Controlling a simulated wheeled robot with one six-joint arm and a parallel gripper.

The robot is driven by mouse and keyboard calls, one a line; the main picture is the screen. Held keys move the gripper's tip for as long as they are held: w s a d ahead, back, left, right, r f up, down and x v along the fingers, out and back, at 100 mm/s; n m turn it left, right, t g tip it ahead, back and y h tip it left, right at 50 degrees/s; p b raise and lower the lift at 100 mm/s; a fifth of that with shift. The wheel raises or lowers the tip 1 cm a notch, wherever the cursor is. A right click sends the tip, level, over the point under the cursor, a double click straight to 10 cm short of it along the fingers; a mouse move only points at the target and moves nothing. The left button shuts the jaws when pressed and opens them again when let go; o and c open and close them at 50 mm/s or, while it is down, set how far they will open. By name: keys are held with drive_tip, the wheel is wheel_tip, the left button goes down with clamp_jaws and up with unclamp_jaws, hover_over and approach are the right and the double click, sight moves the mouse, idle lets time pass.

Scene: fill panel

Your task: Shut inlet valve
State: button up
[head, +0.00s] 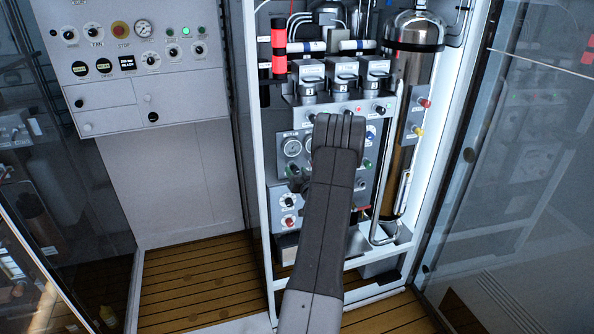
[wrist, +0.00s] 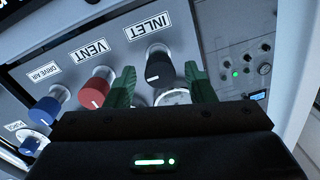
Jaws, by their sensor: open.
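My gripper (wrist: 160,72) is open, with one green finger on each side of the knob. The fingertips look close around it, with a gap on both sides; I cannot tell whether either touches. In the head view my arm (head: 335,200) reaches up to the panel and hides the gripper and the inlet knob.
Left of the inlet knob are a red VENT knob (wrist: 95,88) and a blue DRIVE AIR knob (wrist: 48,104). A glass door (head: 520,170) stands at the right.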

drive_tip(key=shift+w, duration=0.1)
drive_tip(key=c, duration=1)
drive_tip(key=shift+o, duration=0.2)
drive_tip(key=f+b, duration=0.1)
drive_tip(key=b, duration=0.4)
drive_tip(key=shift+m+b, duration=0.4)
